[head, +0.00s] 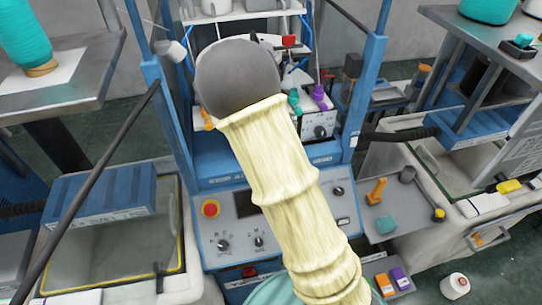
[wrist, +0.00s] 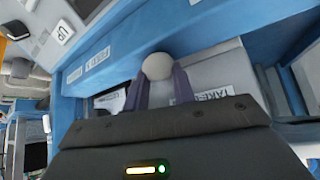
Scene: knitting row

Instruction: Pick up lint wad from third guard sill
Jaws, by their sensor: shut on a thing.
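In the wrist view, my gripper (wrist: 161,84) has its two dark purple-grey fingers closed on a small, rounded, off-white lint wad (wrist: 157,65). The wad shows above the fingertips, in front of a blue machine frame (wrist: 225,32) and a light grey panel (wrist: 212,72). I cannot tell whether the wad still touches a sill, or which sill is the third. In the head view, my own cream-sleeved arm reaches over the middle machine and hides the gripper and the wad.
The middle machine has a control panel with a red button (head: 210,208). A yellow-edged bin (head: 112,275) is at left. A side shelf (head: 400,215) with tools is at right. A white cone (head: 455,286) stands on the floor. Blue posts (head: 367,75) flank the arm.

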